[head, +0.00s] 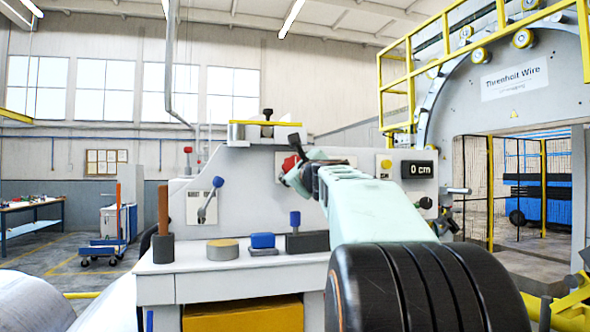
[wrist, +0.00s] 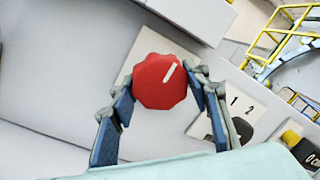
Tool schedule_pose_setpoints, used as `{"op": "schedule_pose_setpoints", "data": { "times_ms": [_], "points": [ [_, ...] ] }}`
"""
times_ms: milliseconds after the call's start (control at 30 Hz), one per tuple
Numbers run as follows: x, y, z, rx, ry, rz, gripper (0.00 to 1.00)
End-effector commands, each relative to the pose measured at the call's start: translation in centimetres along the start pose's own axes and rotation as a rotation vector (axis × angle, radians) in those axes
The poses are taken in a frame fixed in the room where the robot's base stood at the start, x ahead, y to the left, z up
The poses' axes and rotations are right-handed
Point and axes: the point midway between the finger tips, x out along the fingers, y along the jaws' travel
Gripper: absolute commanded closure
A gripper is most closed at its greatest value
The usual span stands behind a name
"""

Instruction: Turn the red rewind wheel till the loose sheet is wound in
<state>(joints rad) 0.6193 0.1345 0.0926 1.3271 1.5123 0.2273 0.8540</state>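The red rewind wheel (wrist: 160,82) is a scalloped knob with a white mark pointing to the upper right. It is mounted on the grey machine panel and also shows in the head view (head: 290,163), partly hidden by my gripper. My gripper (wrist: 161,86) has one blue-padded finger on each side of the wheel, and both fingertips appear to meet its rim. My gripper also shows in the head view (head: 297,166), at the panel. A black display (head: 417,169) reads 0 cm. I cannot make out a loose sheet in either view.
A white bench (head: 220,284) below the panel holds a yellow-topped disc (head: 222,249), a blue block (head: 262,240) and dark holders with handles. A blue-knobbed lever (head: 207,205) stands left of the wheel. A large ring machine (head: 500,60) is at right. A pale roll (head: 30,300) lies lower left.

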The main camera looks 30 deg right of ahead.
Motion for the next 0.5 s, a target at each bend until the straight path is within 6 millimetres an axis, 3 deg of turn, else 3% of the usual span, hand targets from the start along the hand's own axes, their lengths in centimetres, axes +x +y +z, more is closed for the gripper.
{"op": "schedule_pose_setpoints", "data": {
  "times_ms": [133, 500],
  "points": [
    [-0.01, -0.05, 0.10, -0.001, -0.001, -0.001, 0.39],
    [-0.37, -0.02, 0.00, -0.001, 0.000, 0.000, 0.39]
  ]
}}
